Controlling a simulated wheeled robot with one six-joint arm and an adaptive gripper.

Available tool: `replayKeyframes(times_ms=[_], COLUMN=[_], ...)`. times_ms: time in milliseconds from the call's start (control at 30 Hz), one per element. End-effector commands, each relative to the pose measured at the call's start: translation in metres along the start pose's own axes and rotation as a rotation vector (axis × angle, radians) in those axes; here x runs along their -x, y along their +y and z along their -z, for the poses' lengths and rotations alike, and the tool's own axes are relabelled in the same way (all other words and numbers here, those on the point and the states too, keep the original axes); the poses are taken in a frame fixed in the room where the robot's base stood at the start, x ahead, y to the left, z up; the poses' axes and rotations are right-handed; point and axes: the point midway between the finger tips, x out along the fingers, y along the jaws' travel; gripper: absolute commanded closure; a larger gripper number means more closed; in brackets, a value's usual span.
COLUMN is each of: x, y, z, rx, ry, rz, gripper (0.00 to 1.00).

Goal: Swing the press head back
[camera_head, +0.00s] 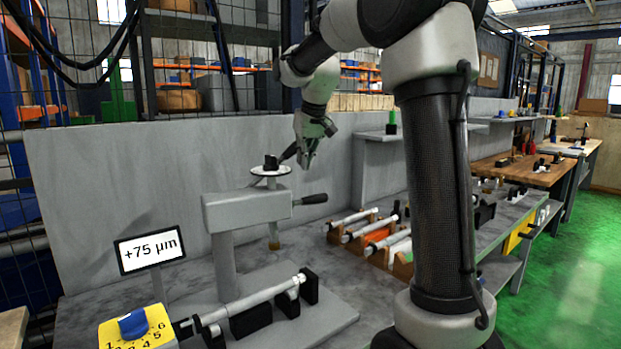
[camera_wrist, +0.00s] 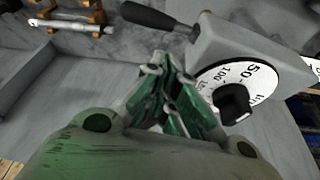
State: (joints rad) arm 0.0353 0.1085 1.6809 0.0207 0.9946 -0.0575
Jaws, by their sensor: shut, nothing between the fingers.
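The press head (camera_head: 240,210) is a grey block on an upright post at the bench's left part. A black handle (camera_head: 311,199) sticks out to its right. On top is a white dial (camera_head: 270,171) with a black knob. A thin ram points down from the head, above the bench. My gripper (camera_head: 308,162) is shut and empty, above the handle and right of the dial. In the wrist view the shut fingers (camera_wrist: 172,85) show beside the press head (camera_wrist: 228,45), near the dial (camera_wrist: 258,78), with the handle (camera_wrist: 150,15) beyond. I cannot tell whether they touch.
A shaft (camera_head: 250,300) lies in supports below the head, beside a yellow numbered selector (camera_head: 137,328). A sign (camera_head: 150,251) reads "+75 µm". Several shafts rest in a rack (camera_head: 372,240) to the right. A grey back wall (camera_head: 110,190) stands behind.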

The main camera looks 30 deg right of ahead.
Motion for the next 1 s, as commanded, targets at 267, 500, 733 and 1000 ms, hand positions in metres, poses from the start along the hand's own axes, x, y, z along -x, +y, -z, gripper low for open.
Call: replayKeyframes(times_ms=[267, 500, 733, 1000], x=[-0.045, -0.082, -0.096, -0.096], y=[0.000, 0.000, 0.000, 0.000], z=[-0.001, -0.001, -0.001, -0.001], rx=[0.000, 0.001, 0.001, 0.000], ry=[-0.005, -0.003, -0.001, 0.000], rz=[0.000, 0.000, 0.000, 0.000], gripper=[1.00, 1.00, 1.00, 1.00])
